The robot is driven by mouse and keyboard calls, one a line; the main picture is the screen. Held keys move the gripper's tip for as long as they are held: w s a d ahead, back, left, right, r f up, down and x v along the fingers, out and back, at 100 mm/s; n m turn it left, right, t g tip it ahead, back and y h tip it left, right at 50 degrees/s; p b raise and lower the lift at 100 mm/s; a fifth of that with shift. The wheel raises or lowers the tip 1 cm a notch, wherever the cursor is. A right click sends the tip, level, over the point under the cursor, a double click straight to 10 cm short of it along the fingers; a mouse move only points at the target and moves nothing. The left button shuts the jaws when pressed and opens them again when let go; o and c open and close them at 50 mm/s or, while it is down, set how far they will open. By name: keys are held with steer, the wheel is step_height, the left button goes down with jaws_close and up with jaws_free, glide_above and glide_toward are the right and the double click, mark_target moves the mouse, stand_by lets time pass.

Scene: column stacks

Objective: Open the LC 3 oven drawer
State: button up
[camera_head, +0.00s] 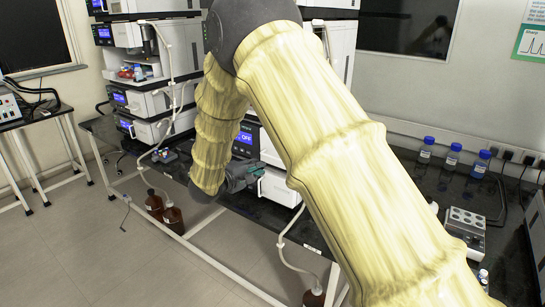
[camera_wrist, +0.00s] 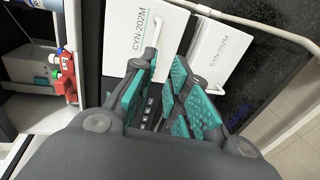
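My gripper (camera_head: 246,176) is in front of the white lower units of the right-hand instrument stack in the head view, partly behind my arm. In the wrist view my gripper (camera_wrist: 161,68) has its two teal-padded fingers apart, with a gap between them. Two white fronts marked CYN-202M face it, a left front (camera_wrist: 128,30) and a right front (camera_wrist: 222,55). A white bar handle (camera_wrist: 153,38) on the left front lies just beyond the fingertips; contact cannot be told. Another handle (camera_wrist: 214,88) is right of the fingers. No LC 3 label is readable.
Another instrument stack (camera_head: 140,100) stands to the left on the dark bench (camera_head: 240,205). Brown bottles (camera_head: 173,218) stand on the floor below. Blue-capped bottles (camera_head: 452,157) are at the right. Open floor (camera_head: 75,250) lies in front.

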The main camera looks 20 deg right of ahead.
steer(key=x, duration=0.3)
steer(key=p+x, duration=0.1)
steer(key=x, duration=0.3)
steer(key=r+p+x, duration=0.1)
steer(key=x, duration=0.2)
steer(key=shift+w+d, duration=0.25)
steer(key=shift+w, duration=0.05)
jaws_close()
